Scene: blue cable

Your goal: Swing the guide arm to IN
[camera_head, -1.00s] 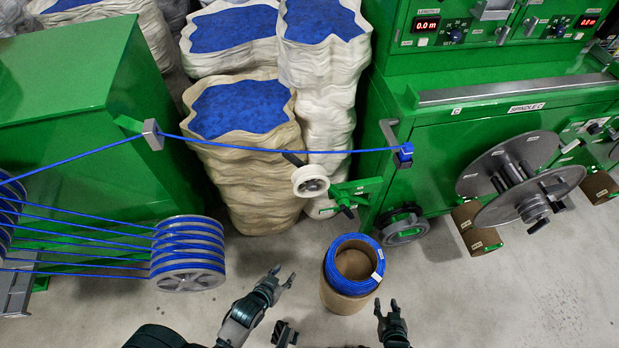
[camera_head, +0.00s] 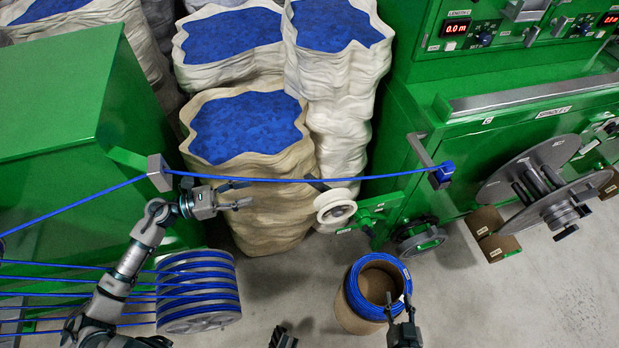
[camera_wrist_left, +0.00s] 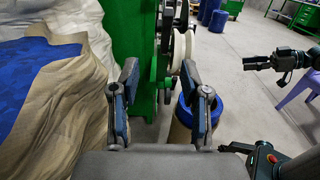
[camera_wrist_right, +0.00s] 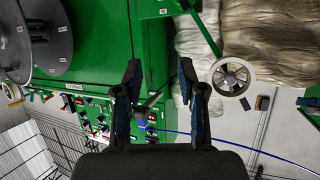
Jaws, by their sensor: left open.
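The guide arm appears to be the green bracket (camera_head: 375,212) with a white pulley wheel (camera_head: 335,206) on the front of the green machine. The wheel also shows in the right wrist view (camera_wrist_right: 233,77) and, edge-on, in the left wrist view (camera_wrist_left: 187,58). An IN mark is not readable. My left gripper (camera_head: 246,194) is open and empty, left of the wheel and just below the blue cable (camera_head: 265,181), apart from the wheel. My right gripper (camera_head: 398,303) is open and empty beside the cardboard drum, below the guide arm.
A cardboard drum with a blue cable coil (camera_head: 364,288) stands on the floor below the wheel. Tall sacks (camera_head: 245,125) of blue material stand behind. A multi-groove cable reel (camera_head: 197,290) is at lower left. A large grey spool (camera_head: 530,185) is at right.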

